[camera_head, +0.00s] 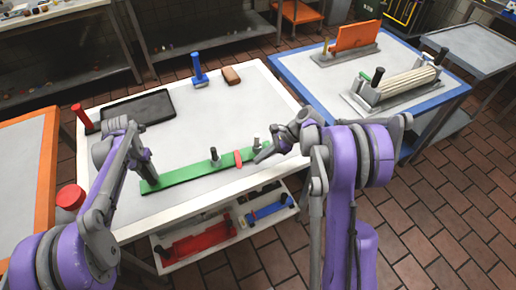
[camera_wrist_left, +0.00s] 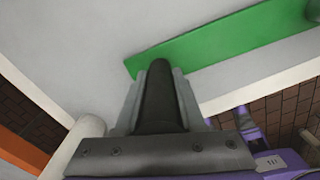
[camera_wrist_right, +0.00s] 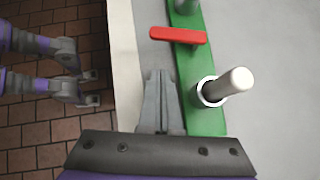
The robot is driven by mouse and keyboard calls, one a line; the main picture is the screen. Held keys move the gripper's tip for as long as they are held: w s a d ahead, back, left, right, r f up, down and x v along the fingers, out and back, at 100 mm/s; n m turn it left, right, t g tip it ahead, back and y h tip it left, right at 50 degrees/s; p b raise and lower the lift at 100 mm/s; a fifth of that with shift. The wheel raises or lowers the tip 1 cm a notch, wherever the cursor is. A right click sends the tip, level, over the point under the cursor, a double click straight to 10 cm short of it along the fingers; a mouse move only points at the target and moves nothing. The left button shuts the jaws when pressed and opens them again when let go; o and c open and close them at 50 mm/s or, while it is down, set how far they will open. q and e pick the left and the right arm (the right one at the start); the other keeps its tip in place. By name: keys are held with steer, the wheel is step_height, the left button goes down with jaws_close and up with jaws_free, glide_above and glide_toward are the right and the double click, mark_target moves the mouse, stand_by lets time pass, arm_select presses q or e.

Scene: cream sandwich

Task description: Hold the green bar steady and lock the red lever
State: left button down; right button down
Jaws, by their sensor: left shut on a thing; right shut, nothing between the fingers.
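The long green bar (camera_head: 190,172) lies along the near side of the white table. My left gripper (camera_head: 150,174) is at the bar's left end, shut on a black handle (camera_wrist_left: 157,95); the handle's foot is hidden. The small red lever (camera_head: 238,158) lies crosswise on the bar, right of a dark post; it also shows in the right wrist view (camera_wrist_right: 178,35). My right gripper (camera_head: 258,160) is shut and empty beside the bar's near edge, near the lever, with a visible gap to it. A pale-topped post (camera_wrist_right: 235,80) stands in a ring on the bar.
A black tray (camera_head: 140,108), a blue-handled tool (camera_head: 199,70) and a brown block (camera_head: 231,75) sit farther back. A red-handled tool (camera_head: 82,117) stands at the left edge. The table's middle is clear.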

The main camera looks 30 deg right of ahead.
mark_target(238, 161)
steer(key=shift+w+a+r, duration=0.1)
steer(key=shift+w+a, duration=0.15)
steer(key=shift+a, duration=0.7)
steer(key=shift+w+a, duration=0.2)
steer(key=shift+a, duration=0.7)
